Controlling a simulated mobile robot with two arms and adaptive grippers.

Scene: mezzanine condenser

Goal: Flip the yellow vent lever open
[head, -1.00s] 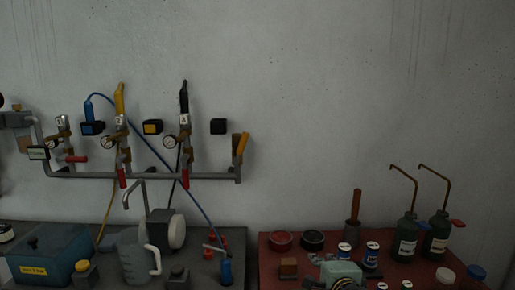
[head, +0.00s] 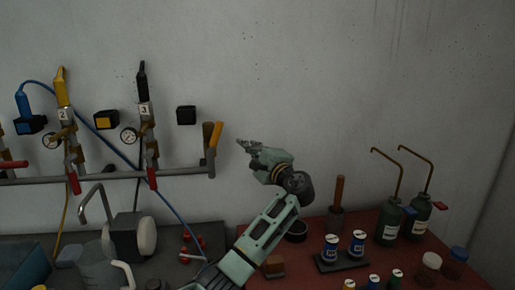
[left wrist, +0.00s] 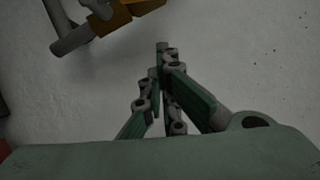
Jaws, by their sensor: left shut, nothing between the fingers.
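The yellow vent lever (head: 215,136) stands nearly upright, leaning slightly right, on a brass-coloured valve at the right end of the grey wall pipe (head: 186,172). My left gripper (head: 239,144) is shut and empty, with its tips pointing left a little to the right of the lever. They appear apart from it. In the left wrist view the closed fingertips (left wrist: 162,48) point up the picture. Part of the yellow lever (left wrist: 145,6) and the valve end (left wrist: 72,40) show at the top, left of the tips. My right gripper is not in view.
Gauges, red-handled valves and blue, yellow and black hose connectors (head: 143,82) line the pipe to the left. Below stand a red bench (head: 410,262) with green bottles (head: 389,225) and small cans, and a grey bench. The wall right of my gripper is bare.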

